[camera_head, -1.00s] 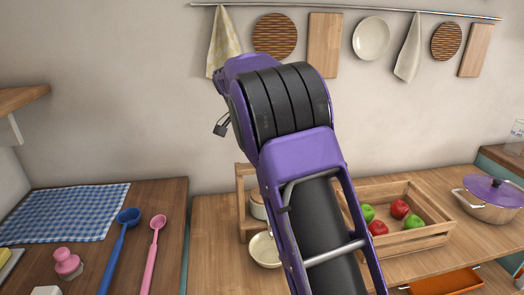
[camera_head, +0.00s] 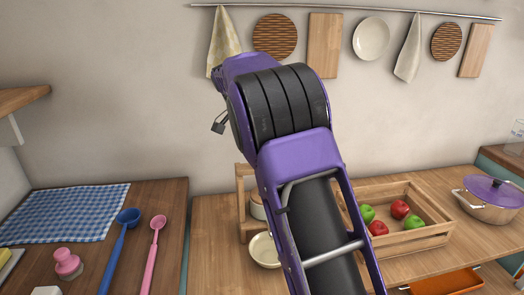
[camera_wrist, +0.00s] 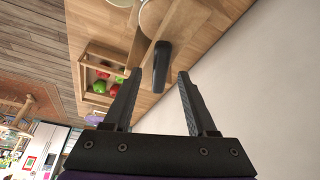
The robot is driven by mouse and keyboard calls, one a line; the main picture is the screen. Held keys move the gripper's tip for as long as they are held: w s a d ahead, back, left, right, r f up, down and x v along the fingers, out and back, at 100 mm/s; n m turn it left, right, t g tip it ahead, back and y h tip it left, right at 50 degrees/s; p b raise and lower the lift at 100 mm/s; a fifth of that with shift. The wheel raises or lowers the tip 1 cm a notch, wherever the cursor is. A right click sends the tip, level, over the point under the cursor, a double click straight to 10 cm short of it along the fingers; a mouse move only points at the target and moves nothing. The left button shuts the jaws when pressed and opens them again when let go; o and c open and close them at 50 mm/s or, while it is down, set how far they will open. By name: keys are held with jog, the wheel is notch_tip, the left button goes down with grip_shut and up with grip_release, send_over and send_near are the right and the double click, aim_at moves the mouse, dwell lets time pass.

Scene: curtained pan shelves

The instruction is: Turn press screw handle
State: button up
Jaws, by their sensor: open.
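The wooden frame that looks like the press (camera_head: 246,205) stands on the wooden counter in the head view, partly hidden behind my arm. My gripper (camera_wrist: 159,74) is open in the wrist view. Its two black fingers point toward the bar, whose near end appears between the fingertips. I cannot tell whether either finger touches it. The head view does not clearly show the fingers.
A wooden crate (camera_head: 433,240) with red and green apples stands right of my arm. A pot with a purple lid (camera_head: 491,190) is farther right. A pale bowl (camera_head: 264,250) lies beside the frame. Utensils hang on the wall behind. The counter between crate and pot is clear.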

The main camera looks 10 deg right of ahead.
jog(key=shift+a+r, duration=0.25)
jog(key=shift+r, duration=0.35)
jog(key=shift+v, duration=3)
jog(key=shift+s, duration=0.1)
jog(key=shift+c, duration=0.2)
jog(key=shift+w+d+f+g+y, duration=0.1)
jog(key=shift+w+d+g+y, duration=0.3)
jog(key=shift+w+y, duration=0.25)
jog(key=d+y, duration=0.1)
jog(key=d+r+y, duration=0.1)
jog(key=shift+w+d+r+g, duration=0.1)
jog(key=shift+w+d+g, duration=0.05)
jog(key=shift+d+g, duration=0.15)
jog(key=shift+d+r+y, duration=0.2)
jog(key=shift+r+y, duration=0.05)
jog(key=shift+y, duration=0.2)
